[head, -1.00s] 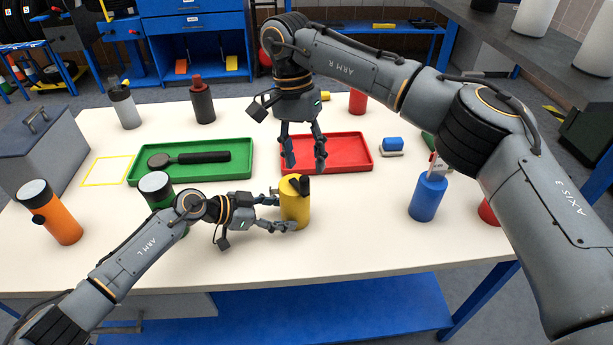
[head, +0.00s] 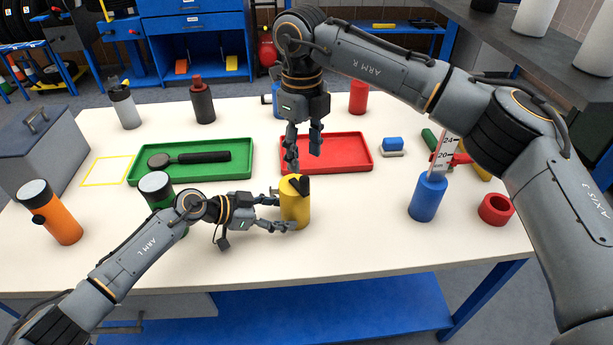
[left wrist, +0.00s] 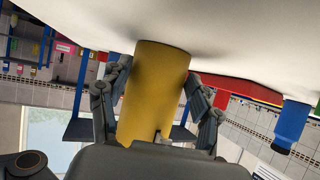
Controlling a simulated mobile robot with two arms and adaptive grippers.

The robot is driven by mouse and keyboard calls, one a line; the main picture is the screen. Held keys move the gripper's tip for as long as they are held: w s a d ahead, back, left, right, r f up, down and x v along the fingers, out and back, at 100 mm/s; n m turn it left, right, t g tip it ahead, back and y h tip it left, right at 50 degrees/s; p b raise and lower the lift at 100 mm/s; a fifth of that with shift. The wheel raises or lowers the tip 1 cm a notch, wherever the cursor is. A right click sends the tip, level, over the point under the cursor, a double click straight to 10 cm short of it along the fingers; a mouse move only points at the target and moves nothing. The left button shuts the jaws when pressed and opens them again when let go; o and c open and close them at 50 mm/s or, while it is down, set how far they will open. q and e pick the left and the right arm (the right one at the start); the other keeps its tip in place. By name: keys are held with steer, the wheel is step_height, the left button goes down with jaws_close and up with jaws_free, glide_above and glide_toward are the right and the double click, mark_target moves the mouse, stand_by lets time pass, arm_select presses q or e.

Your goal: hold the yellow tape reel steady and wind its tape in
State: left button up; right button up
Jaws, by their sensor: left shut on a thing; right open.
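The yellow tape reel (head: 295,208) stands upright on the white table near its front middle, with a dark crank on its top. My left gripper (head: 285,213) is shut on the reel from the left. In the left wrist view the yellow reel (left wrist: 155,85) sits between both fingers of the left gripper (left wrist: 155,95). My right gripper (head: 303,158) is open, pointing down above and behind the reel, apart from the crank.
A green tray (head: 240,168) holding a dark tool (head: 205,157) lies left. A red tray (head: 355,167) lies behind the reel. A blue canister (head: 428,198) with a scale strip (head: 444,153) and a red ring (head: 495,208) stand right. A green-banded canister (head: 158,187) stands beside my left arm.

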mark_target(304, 178)
steer(key=m, duration=0.3)
steer(key=shift+f, duration=4.4)
steer(key=c, duration=0.9)
